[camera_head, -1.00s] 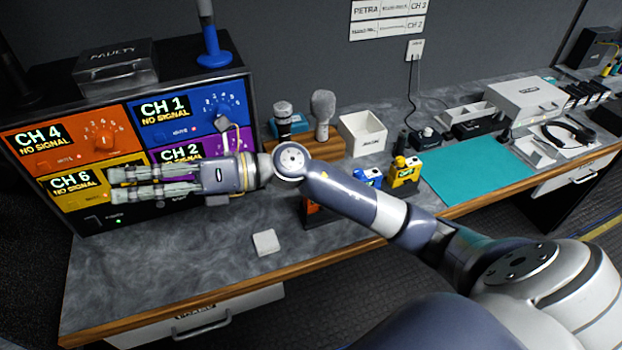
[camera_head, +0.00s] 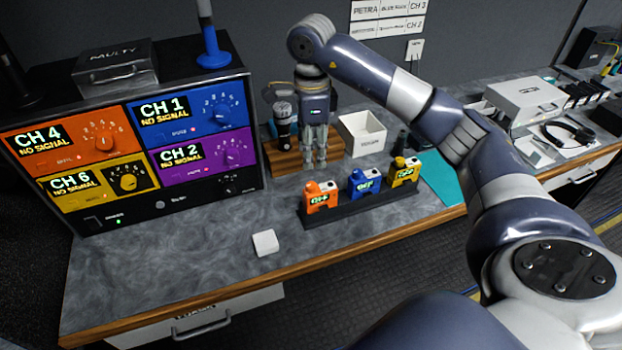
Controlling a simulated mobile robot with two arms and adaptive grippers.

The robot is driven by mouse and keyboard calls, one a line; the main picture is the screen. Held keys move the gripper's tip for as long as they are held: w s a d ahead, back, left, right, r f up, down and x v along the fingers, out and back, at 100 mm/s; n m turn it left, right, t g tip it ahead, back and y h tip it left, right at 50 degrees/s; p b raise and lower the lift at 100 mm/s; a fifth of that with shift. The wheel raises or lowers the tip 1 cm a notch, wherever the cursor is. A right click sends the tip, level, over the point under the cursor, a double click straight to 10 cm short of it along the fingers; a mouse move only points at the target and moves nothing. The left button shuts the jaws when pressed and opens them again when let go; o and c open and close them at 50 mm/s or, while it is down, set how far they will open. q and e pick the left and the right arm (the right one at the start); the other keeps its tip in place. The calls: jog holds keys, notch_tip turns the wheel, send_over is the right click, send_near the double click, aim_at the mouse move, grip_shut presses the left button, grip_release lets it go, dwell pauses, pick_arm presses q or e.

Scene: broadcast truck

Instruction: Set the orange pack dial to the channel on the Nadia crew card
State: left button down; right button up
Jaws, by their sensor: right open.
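The orange pack (camera_head: 320,196) stands upright in a dark rack (camera_head: 345,212), left of the blue pack (camera_head: 364,182) and yellow pack (camera_head: 404,171). Its small green display is too small to read surely. The orange receiver panel (camera_head: 62,141) shows CH 4, NO SIGNAL, beside its dial (camera_head: 104,138). My right gripper (camera_head: 314,163) is open and empty, fingers pointing down, behind and above the orange pack. My left gripper is out of view.
A wooden stand (camera_head: 290,163) with microphones is by my gripper, partly hidden. A white box (camera_head: 362,134) is behind the packs. A white block (camera_head: 265,243) lies on the grey bench; bench around it is clear. My right arm crosses above the teal mat (camera_head: 440,178).

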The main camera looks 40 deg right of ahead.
aim_at(311, 184)
notch_tip(311, 184, down, 9)
jog(key=p, duration=0.2)
jog(key=shift+r+p, duration=0.2)
jog(key=shift+p, duration=0.15)
jog(key=shift+f, duration=0.7)
grip_shut()
